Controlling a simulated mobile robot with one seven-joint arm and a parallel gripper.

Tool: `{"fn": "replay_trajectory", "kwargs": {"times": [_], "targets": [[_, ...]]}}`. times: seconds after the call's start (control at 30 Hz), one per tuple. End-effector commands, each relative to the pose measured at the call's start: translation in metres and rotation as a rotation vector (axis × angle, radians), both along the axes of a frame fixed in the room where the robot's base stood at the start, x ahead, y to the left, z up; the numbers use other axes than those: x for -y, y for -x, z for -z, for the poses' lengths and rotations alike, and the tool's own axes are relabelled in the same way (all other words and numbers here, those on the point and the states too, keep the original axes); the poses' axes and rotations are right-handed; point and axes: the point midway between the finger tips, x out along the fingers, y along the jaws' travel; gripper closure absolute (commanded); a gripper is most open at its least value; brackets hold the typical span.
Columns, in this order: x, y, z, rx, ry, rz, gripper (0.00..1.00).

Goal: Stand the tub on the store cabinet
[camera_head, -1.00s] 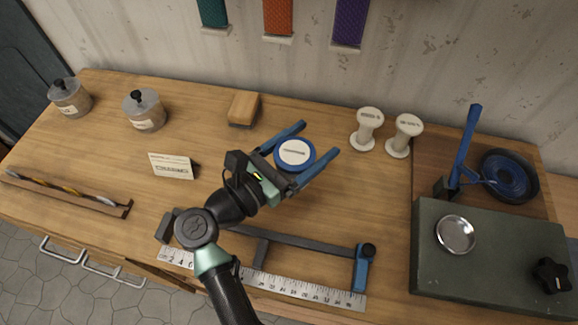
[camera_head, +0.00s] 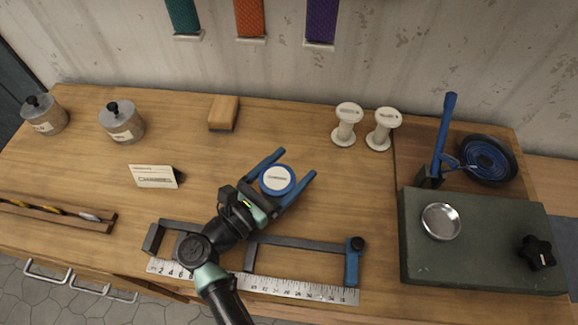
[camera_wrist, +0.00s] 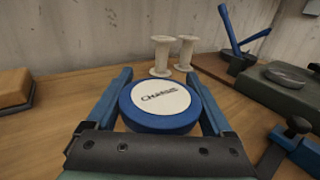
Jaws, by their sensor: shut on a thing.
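The tub (camera_head: 277,180) is round and blue with a white, lettered label on its lid. It sits between the two blue fingers of my gripper (camera_head: 284,179), which is shut on it over the workbench. The wrist view shows the tub (camera_wrist: 160,104) upright and close, with a finger along each side. I cannot tell for sure whether it is clear of the bench top. The store cabinet is not clearly identifiable in these frames.
Two white spools (camera_head: 346,124) stand behind the tub. A dark green box (camera_head: 480,245) with a metal dish (camera_head: 441,221) is at right. A frame clamp (camera_head: 310,243) and a ruler (camera_head: 300,289) lie in front. Jars (camera_head: 122,122), a brush (camera_head: 223,112) and a card (camera_head: 155,176) are left.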

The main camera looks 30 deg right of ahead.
Motion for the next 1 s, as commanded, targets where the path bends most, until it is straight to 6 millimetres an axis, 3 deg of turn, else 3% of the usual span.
{"fn": "replay_trajectory", "kwargs": {"times": [0.03, 0.1, 0.47, 1.0], "targets": [[0.0, 0.0, 0.002, 0.0, 0.0, 0.0, 0.13], [0.0, 0.0, 0.001, 0.0, 0.0, 0.0, 0.0], [0.0, 0.0, -0.005, 0.0, 0.0, 0.0, 0.0], [-0.097, 0.039, -0.001, 0.001, 0.0, -0.002, 0.0]]}}
